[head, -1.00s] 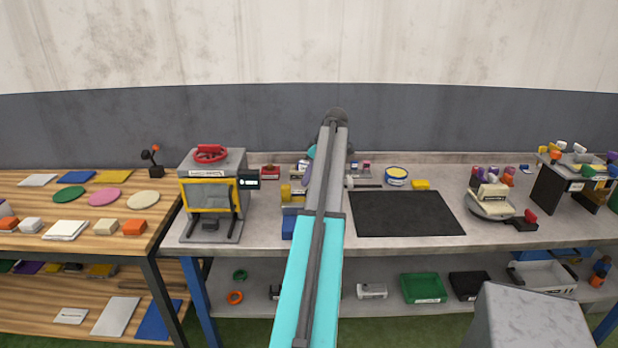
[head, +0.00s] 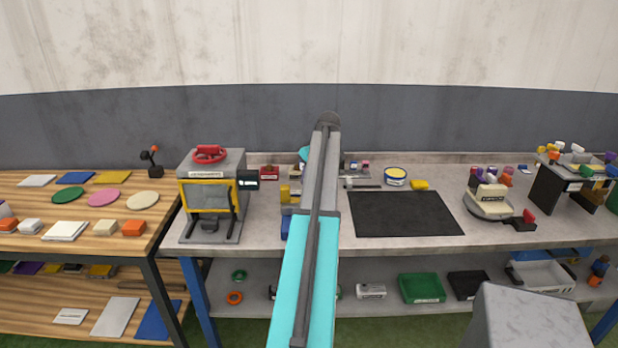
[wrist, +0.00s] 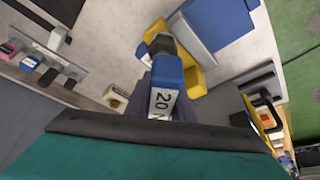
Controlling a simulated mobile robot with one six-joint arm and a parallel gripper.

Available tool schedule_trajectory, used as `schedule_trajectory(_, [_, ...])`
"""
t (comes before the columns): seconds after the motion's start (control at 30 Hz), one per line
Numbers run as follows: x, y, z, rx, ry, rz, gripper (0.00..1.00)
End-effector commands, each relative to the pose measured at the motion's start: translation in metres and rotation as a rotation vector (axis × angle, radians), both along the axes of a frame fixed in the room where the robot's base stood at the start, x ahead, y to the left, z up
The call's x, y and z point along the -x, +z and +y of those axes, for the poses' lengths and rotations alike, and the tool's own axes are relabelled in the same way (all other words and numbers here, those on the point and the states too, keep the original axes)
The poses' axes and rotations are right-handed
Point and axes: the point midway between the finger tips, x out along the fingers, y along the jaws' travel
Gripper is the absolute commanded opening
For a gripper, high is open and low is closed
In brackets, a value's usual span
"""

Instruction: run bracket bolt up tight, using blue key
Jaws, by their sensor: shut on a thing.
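The blue key (wrist: 167,77), marked 20 on a white label, is in my gripper (wrist: 164,102) in the wrist view. The jaws are shut on it, and the fingers are mostly hidden behind the key and label. A dark hexagonal piece (wrist: 160,44) sits at the key's far end, against the yellow bracket (wrist: 193,74). I cannot tell whether this piece is the bolt head or the key's own end, nor how fully they engage. In the head view the yellow bracket (head: 284,191) shows left of my arm, which hides the key and gripper.
A blue block (wrist: 222,22) lies beside the bracket. A press-like machine with a red handwheel (head: 209,154) stands to the left on the bench. A black mat (head: 405,213) lies clear to the right. A rail with small coloured pieces (wrist: 42,62) is near in the wrist view.

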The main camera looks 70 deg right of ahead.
Motion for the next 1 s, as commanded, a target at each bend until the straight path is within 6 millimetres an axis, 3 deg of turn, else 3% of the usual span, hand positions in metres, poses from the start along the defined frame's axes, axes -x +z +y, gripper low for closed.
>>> schedule_trajectory(0.8, [0.0038,0.0009,-0.0031,0.001,-0.425,0.002,0.00])
schedule_trajectory(1.0, [0.0039,0.0005,-0.0037,0.000,-0.451,0.001,0.00])
